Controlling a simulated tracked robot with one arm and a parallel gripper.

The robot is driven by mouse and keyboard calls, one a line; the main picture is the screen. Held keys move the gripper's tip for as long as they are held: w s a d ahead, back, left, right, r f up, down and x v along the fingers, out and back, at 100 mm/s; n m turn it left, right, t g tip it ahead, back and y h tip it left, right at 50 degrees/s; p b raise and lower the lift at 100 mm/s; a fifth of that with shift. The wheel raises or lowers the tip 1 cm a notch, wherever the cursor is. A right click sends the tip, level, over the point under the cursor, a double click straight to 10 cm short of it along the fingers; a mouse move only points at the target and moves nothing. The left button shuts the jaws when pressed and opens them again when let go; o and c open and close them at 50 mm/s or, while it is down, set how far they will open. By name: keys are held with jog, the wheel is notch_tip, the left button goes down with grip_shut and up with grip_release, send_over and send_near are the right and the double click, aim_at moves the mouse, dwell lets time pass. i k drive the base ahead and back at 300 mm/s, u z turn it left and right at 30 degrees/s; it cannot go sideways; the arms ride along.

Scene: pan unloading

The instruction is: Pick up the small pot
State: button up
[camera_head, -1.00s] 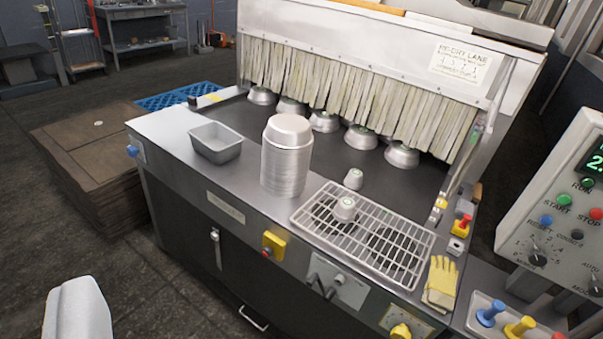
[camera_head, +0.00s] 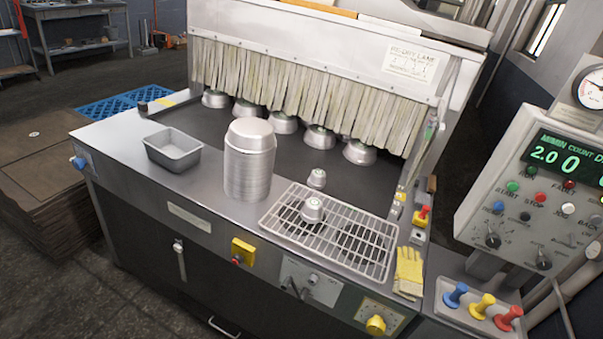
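Two small metal pots stand upside down near the middle of the machine top. One small pot (camera_head: 312,211) sits on the wire rack (camera_head: 375,240). The other, slightly smaller small pot (camera_head: 317,179) stands on the dark belt just behind the rack. Both have a greenish mark on top. Several larger upturned pots (camera_head: 361,153) stand in a row under the strip curtain, partly hidden by it. My gripper is not in view.
A tall stack of round pans (camera_head: 249,165) stands left of the rack. A rectangular metal tin (camera_head: 173,151) is farther left. Yellow gloves (camera_head: 409,270) lie right of the rack. A control panel (camera_head: 545,185) rises at the right. The strip curtain (camera_head: 300,90) hangs over the belt.

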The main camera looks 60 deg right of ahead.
aim_at(317, 180)
jog(key=z, duration=0.05)
jog(key=i, duration=3.9)
jog(key=z, duration=2.2)
